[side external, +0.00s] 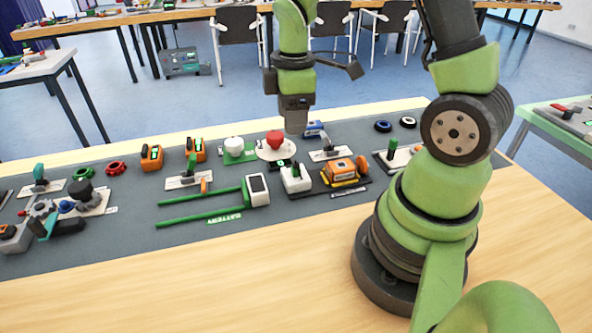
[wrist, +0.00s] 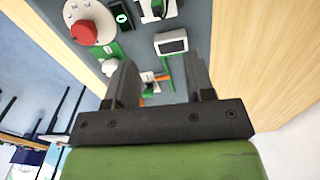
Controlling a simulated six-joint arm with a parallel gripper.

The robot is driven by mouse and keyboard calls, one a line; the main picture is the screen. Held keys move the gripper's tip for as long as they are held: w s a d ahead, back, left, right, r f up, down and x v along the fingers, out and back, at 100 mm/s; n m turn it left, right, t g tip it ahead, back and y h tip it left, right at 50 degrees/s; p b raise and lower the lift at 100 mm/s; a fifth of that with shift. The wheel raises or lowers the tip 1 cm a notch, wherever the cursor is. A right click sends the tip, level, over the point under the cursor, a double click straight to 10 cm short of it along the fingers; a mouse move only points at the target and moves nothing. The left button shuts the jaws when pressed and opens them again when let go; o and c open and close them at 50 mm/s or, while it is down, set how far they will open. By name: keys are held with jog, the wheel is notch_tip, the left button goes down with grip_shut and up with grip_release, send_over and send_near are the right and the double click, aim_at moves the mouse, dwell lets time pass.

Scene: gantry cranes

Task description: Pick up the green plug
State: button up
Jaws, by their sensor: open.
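I cannot tell for sure which part is the green plug. My gripper (side external: 296,128) hangs above the mat, near the red button. In the wrist view its two fingers (wrist: 160,82) are apart and empty. Between them, further below, a white plate with green and orange parts (wrist: 151,84) shows partly. The white block also shows at the top (wrist: 154,10).
A red mushroom button (side external: 275,140) and a white knob (side external: 234,145) stand near my gripper. A white screen box (side external: 257,190) with two long green rails, an orange device (side external: 341,172) and several other parts crowd the grey mat (side external: 120,247).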

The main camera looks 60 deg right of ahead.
send_over(296, 164)
jog(key=shift+n, duration=0.4)
notch_tip(296, 164, down, 6)
jog(key=shift+w+a+r, duration=0.1)
jog(key=shift+r, duration=0.05)
jog(key=shift+f, duration=2.9)
grip_shut()
jog(key=shift+r, duration=0.1)
